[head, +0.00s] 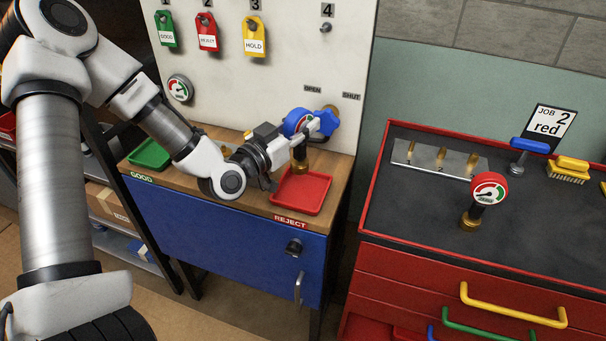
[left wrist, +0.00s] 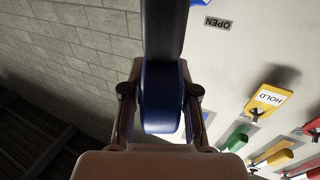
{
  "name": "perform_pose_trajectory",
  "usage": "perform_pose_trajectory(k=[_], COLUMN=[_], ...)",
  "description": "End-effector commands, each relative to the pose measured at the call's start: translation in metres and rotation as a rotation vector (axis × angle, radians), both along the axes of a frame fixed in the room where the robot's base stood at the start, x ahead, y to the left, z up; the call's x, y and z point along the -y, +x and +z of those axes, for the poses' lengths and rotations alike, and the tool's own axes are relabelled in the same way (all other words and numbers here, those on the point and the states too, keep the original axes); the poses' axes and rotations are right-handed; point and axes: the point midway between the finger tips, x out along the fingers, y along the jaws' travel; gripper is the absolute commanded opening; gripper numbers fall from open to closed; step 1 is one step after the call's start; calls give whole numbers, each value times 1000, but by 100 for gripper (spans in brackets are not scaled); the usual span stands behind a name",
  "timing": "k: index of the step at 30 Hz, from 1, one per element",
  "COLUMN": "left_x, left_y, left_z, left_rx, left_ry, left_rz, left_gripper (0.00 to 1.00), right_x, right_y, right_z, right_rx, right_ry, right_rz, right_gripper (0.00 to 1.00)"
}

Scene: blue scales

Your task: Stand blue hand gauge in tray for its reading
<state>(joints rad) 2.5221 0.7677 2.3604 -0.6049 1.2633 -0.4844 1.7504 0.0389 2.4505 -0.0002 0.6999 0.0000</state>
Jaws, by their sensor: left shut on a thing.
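The blue hand gauge (head: 293,121) is held upright at the back of the blue-fronted bench, with a round dial on top and a dark stem and brass foot below. My left gripper (head: 304,134) is shut on its blue head; the head (left wrist: 161,85) shows edge-on between both fingers in the left wrist view. The brass foot appears just behind the red REJECT tray (head: 318,207); I cannot tell whether it touches anything. The dial is too small to read. The green GOOD tray (head: 150,154) is at the bench's left and looks empty. My right gripper is out of view.
A blue valve handle (head: 327,123) on the wall panel is close behind the held gauge. GOOD, REJECT and HOLD tags (head: 255,38) hang above. At right, a red tool chest (head: 385,210) carries a red gauge (head: 489,189), a metal rack, a brush and a job card.

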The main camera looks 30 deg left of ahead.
Motion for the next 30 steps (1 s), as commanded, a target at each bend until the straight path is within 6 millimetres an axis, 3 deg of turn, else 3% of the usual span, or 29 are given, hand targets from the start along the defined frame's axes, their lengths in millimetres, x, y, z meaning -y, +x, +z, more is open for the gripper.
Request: perform_pose_trajectory(k=[1,11,23,24,25,26,30], left_x=[0,1,1,0,0,0,0], left_y=[0,0,0,0,0,0,0], left_z=[-14,-66,-73,-73,-72,-72,-72], left_rx=[-5,-2,3,1,1,1,1], left_ry=[3,2,1,0,0,0,0], left_rz=[0,-1,-1,-1,-1,-1,0], left_gripper=[0,0,0,36,46,54,54], right_x=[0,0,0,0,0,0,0], right_y=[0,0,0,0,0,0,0], right_z=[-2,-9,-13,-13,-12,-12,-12], right_rx=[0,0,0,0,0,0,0], right_ry=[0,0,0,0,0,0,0], right_rz=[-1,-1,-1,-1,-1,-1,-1], right_gripper=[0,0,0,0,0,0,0])
